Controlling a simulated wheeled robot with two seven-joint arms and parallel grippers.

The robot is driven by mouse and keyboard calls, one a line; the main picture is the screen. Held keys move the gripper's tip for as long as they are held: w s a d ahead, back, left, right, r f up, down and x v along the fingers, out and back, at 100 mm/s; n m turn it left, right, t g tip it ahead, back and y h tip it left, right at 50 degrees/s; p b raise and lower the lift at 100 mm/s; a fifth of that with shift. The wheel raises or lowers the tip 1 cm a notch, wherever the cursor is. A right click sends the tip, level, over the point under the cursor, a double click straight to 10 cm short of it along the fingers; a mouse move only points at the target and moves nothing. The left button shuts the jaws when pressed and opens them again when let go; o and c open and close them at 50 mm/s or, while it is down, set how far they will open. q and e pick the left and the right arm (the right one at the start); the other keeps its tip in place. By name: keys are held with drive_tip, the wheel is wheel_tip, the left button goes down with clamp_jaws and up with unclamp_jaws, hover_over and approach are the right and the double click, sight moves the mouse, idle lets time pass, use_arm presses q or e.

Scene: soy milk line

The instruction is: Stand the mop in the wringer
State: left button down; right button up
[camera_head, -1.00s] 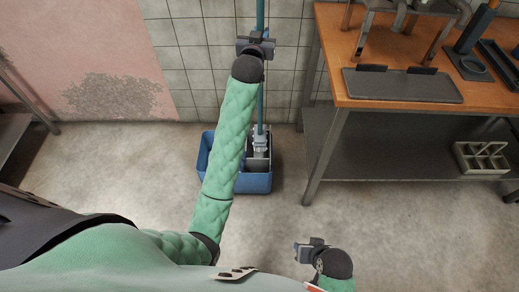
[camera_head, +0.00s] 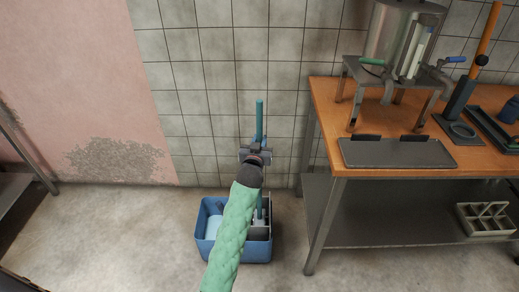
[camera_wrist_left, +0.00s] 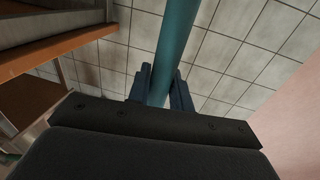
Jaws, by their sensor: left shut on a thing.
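The mop's teal handle (camera_head: 260,117) stands nearly upright, its top end in view against the tiled wall. My left gripper (camera_head: 256,152) is shut on the handle below that end. In the left wrist view, the handle (camera_wrist_left: 175,40) passes between my two fingers (camera_wrist_left: 161,88). The handle's lower end goes down to the grey wringer (camera_head: 261,233) in the right part of the blue bucket (camera_head: 205,246). My forearm covers part of the bucket, and the mop head is not clearly visible. My right gripper is out of view.
A wooden-topped table (camera_head: 325,103) with a steel frame stands right of the bucket. It holds a grey tray (camera_head: 397,153) and a metal machine (camera_head: 395,45). A divided caddy (camera_head: 487,222) sits on the lower shelf. Floor left of the bucket is clear.

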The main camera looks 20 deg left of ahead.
use_arm(q)
wheel_tip(320, 180, down, 4)
drive_tip(key=shift+r, duration=0.1)
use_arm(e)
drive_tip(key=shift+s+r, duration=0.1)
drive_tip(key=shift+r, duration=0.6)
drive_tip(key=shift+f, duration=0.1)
use_arm(q)
drive_tip(key=c, duration=1.3)
unclamp_jaws()
drive_tip(key=shift+f, duration=0.2)
drive_tip(key=shift+o, duration=0.2)
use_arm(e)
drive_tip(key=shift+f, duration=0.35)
use_arm(q)
drive_tip(key=shift+r, duration=0.1)
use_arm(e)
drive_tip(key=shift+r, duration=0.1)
use_arm(q)
drive_tip(key=s+d+b, duration=0.1)
drive_tip(key=s, duration=1.1)
drive_tip(key=shift+d, duration=0.25)
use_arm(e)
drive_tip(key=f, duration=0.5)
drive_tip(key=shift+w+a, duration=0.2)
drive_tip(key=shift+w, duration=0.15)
